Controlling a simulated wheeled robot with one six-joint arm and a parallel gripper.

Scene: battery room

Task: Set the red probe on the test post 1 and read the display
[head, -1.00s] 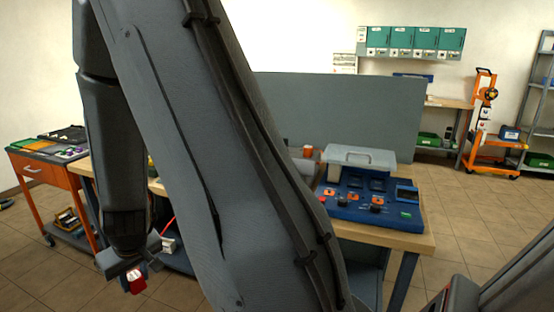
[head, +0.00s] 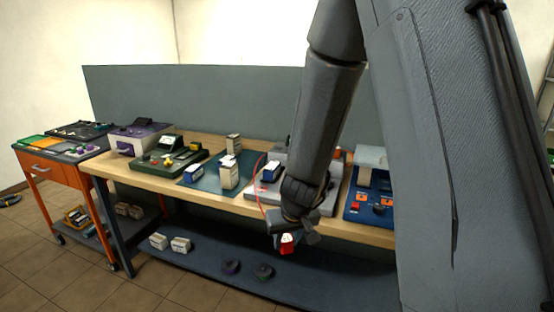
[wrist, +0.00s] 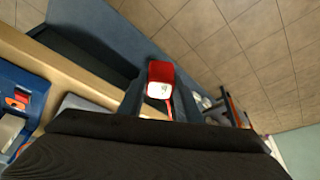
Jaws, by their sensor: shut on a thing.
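My gripper (head: 290,226) is shut on the red probe (head: 287,244), a small red block with a pale face, in front of the bench's front edge. In the wrist view the red probe (wrist: 160,80) sits between the finger tips. A thin red lead (head: 256,185) runs from near the gripper up towards a grey tester on the bench (head: 322,208), partly hidden by my arm. A blue and white block (head: 271,171) stands on this tester. I cannot tell which thing is test post 1, and no display can be read.
The bench (head: 120,172) also bears a green device (head: 180,158), a mat with several small batteries, and a blue instrument (head: 368,207) at right, partly behind my arm. An orange cart (head: 62,175) stands at left. A lower shelf (head: 210,262) holds boxes and dark round things.

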